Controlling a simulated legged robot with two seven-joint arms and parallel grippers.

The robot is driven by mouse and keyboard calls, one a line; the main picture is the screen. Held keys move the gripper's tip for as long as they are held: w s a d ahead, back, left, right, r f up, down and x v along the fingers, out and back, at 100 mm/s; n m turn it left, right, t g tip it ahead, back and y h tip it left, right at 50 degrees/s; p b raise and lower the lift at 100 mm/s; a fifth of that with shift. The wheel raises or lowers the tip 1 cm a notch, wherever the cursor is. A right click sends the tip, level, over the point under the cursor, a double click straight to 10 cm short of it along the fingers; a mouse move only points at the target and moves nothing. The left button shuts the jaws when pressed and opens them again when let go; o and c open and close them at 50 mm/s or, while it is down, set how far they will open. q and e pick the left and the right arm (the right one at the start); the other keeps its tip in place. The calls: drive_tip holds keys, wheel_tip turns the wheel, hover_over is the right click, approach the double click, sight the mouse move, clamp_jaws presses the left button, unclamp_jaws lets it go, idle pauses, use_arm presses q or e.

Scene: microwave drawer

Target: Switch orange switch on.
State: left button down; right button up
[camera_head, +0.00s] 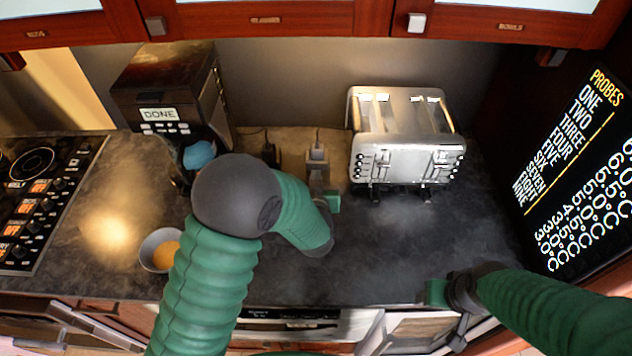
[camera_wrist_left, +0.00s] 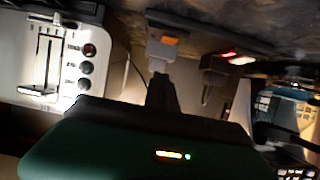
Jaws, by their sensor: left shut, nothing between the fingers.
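The orange switch (camera_wrist_left: 170,40) is on the wall socket in the left wrist view, above a white plug (camera_wrist_left: 160,64). My left gripper (camera_wrist_left: 161,90) is shut and empty, its fingertips just below the plug in that picture. In the head view my left gripper (camera_head: 318,168) points at the wall sockets between the toaster and the dark machine. The orange switch itself cannot be made out there. I cannot tell whether the fingertips touch the plug. My right gripper (camera_head: 460,334) hangs at the counter's front edge, and its fingers are unclear.
A chrome toaster (camera_head: 405,140) stands right of the left gripper. A dark machine with a "DONE" display (camera_head: 165,95) stands to its left. A second socket has a red light (camera_wrist_left: 229,54). A bowl with orange contents (camera_head: 161,250) sits beside my left arm. The right counter is clear.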

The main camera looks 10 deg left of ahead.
use_arm(q)
drive_tip(key=shift+x, duration=1.1)
wheel_tip(320, 180, down, 3)
drive_tip(key=shift+a+r, duration=0.1)
drive_tip(key=shift+a, duration=0.05)
drive_tip(key=shift+f+p, duration=0.3)
drive_tip(key=shift+f, duration=0.4)
drive_tip(key=shift+s+f+b, duration=0.1)
drive_tip(key=shift+f+b, duration=0.25)
drive_tip(key=shift+s+r, duration=0.1)
drive_tip(key=shift+r, duration=0.1)
